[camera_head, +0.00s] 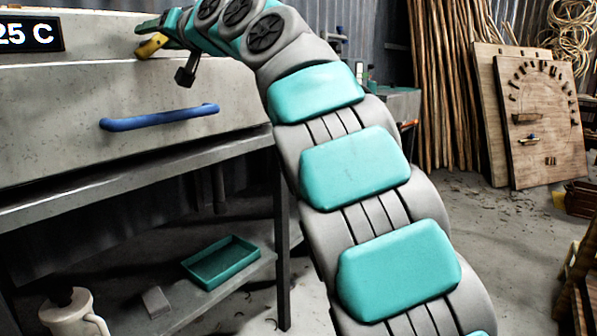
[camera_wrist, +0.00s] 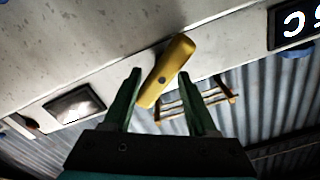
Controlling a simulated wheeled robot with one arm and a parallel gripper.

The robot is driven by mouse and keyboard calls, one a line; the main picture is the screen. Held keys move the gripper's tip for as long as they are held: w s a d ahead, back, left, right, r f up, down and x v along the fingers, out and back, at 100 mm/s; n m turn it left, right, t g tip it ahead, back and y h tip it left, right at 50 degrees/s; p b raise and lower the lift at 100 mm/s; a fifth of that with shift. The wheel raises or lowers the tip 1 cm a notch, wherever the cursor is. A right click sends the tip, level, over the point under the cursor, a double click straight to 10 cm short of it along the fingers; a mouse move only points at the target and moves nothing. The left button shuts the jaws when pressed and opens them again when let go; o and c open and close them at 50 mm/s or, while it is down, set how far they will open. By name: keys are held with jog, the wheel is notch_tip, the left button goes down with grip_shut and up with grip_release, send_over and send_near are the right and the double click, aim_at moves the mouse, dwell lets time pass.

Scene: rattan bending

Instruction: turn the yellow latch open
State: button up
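My gripper (camera_wrist: 160,74) is open, with one green finger on each side of the latch's near end. Gaps show between the latch and both fingers. In the head view my gripper (camera_head: 148,25) is right at the latch, seen from the side.
A blue handle (camera_head: 160,117) runs across the box front (camera_head: 60,130) below the latch. A temperature display (camera_head: 30,35) is at upper left. Below are a shelf with a green tray (camera_head: 221,262) and a white jug (camera_head: 74,315). Rattan poles (camera_head: 445,90) and boards (camera_head: 540,120) lean at right.

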jog(key=shift+r+n, duration=0.1)
jog(key=shift+n, duration=0.7)
jog(key=n, duration=0.4)
jog(key=shift+s+a, duration=0.1)
jog(key=shift+s, duration=0.1)
jog(key=b+v, duration=0.6)
jog(key=v, duration=0.2)
jog(key=w+d+f+m+h+p, duration=0.1)
jog(key=w+d+f+m+h, duration=0.15)
jog(key=d+f, duration=0.35)
jog(key=w+d+f+m+h+p, duration=0.1)
jog(key=d+f+m+h, duration=0.25)
jog(key=d+f, duration=0.2)
jog(key=s+d+f+m+g+h+p, duration=0.1)
jog(key=s+d+f+m+g+h, duration=0.1)
jog(key=d+f, duration=0.7)
notch_tip(320, 180, down, 4)
jog(key=s+h, duration=0.1)
jog(key=s, duration=0.1)
jog(key=shift+s+m, duration=0.3)
jog(key=shift+s, duration=0.05)
